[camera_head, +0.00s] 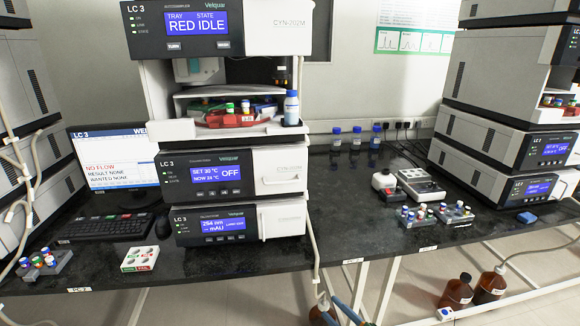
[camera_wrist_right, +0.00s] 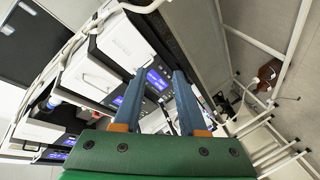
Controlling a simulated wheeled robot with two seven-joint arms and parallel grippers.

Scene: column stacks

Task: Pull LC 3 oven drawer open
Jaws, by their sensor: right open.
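The LC 3 oven (camera_head: 205,186) is the middle module of the near stack in the head view. Its display reads set 30 °C, now 24 °C, OFF. Its white drawer front (camera_head: 275,160) is at the module's right side and looks closed. My right gripper (camera_head: 338,299) is low at the bottom edge, below and right of the stack, apart from the drawer. In the wrist view its two blue fingers (camera_wrist_right: 153,78) are spread with nothing between them. Tilted instrument fronts show beyond them; I cannot tell which is the oven. My left gripper is not in view.
Above the oven is an autosampler (camera_head: 190,28) with a red tray and a blue-capped bottle; below it is a detector (camera_head: 215,226). A monitor (camera_head: 115,165) stands left. A white tube (camera_head: 312,225) hangs beside the stack.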

